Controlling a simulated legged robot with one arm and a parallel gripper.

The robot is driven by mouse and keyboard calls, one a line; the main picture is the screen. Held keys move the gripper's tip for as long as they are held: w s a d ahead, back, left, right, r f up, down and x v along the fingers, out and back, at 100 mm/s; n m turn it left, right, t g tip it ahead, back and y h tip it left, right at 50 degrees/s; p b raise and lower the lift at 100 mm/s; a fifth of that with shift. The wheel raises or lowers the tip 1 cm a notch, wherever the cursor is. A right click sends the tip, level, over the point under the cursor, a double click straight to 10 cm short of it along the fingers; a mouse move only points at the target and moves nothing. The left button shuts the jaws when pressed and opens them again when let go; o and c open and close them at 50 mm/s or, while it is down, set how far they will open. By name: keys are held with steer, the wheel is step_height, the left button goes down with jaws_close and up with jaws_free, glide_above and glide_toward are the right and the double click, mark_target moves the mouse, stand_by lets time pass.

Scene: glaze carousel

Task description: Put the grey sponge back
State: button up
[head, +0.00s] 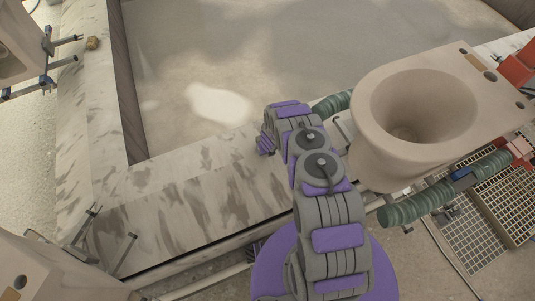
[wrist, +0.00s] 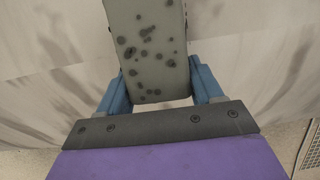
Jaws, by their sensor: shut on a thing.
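The grey sponge (wrist: 150,50) shows in the wrist view as a pale grey block with dark round spots. My gripper (wrist: 160,85) has its blue fingers on both sides of the sponge and is shut on it. The far end of the sponge runs out of the top of the wrist view. In the head view my purple and grey arm reaches forward over the streaked ledge. The sponge and the fingers cannot be made out there, hidden by the arm.
A beige toilet-shaped ceramic piece (head: 372,139) rests on green padded bars (head: 434,202) at right, close to my arm. The streaked ledge (head: 185,205) is clear left of the arm. A small brown lump (head: 93,43) lies at upper left. Metal grating (head: 478,240) is at lower right.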

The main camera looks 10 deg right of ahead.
steer(key=shift+w+d+f, duration=0.1)
steer(key=shift+w+d, duration=0.05)
steer(key=shift+w, duration=0.05)
step_height(320, 180, down, 4)
steer(key=shift+r+b, duration=0.2)
steer(key=shift+b, duration=1.05)
steer(key=shift+r, duration=0.15)
steer(key=o, duration=1.2)
steer(key=shift+c, duration=0.2)
